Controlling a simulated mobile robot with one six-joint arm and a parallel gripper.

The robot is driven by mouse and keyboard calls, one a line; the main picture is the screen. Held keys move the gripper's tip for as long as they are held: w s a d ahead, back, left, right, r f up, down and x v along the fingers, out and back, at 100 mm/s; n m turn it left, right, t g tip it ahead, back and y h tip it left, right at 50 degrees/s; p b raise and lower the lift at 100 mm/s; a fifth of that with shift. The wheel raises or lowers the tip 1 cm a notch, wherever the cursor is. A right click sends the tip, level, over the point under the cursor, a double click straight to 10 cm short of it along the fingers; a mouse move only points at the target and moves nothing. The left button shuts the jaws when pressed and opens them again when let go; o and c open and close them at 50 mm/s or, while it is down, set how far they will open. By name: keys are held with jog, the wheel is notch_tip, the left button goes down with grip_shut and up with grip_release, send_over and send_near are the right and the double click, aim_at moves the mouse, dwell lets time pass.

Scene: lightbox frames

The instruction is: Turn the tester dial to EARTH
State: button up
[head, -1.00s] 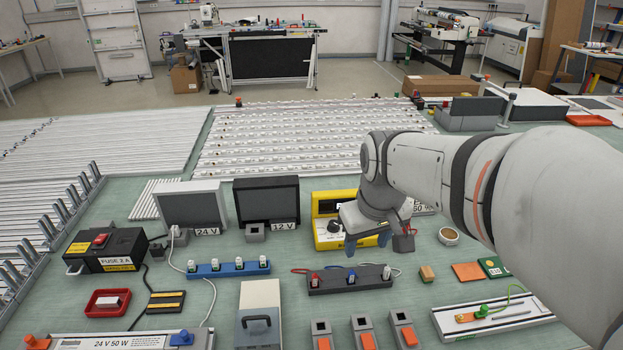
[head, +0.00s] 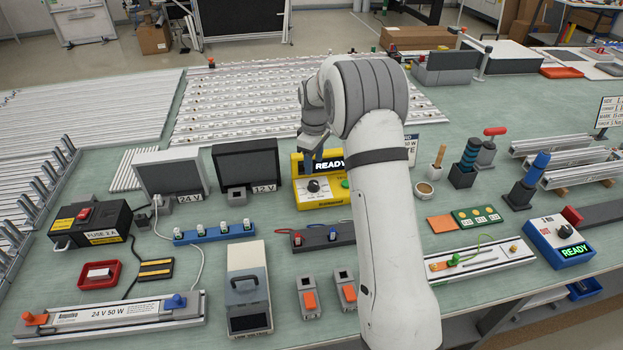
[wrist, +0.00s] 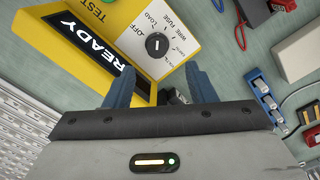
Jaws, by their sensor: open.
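The tester is a yellow box with a black READY display (head: 327,164), seen under my arm in the head view. Its round black dial (head: 314,186) is on the front face, left of a green button (head: 346,184). In the wrist view the dial (wrist: 157,46) has a short white mark, with OFF, LOAD, WIRE and FUSE printed around it; the smaller lettering is unclear. I cannot tell which label the mark selects. My gripper (wrist: 160,72) is open and empty, its blue fingers apart, with the dial just beyond and between the tips. The fingers do not appear to touch it.
A 12 V panel (head: 246,161) stands left of the tester. A dark block with plugs (head: 330,237) lies in front, and a blue plug strip (head: 214,234) is to the left. A second, blue device (head: 558,240) showing READY stands far right. My forearm hides the tester's right side.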

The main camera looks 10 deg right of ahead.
aim_at(313, 183)
jog(key=shift+w+f, duration=0.4)
jog(key=shift+f, duration=0.25)
notch_tip(313, 183, down, 8)
jog(key=shift+r+p, duration=0.2)
jog(key=shift+p, duration=0.85)
jog(key=shift+c, duration=0.4)
jog(key=c, duration=0.9)
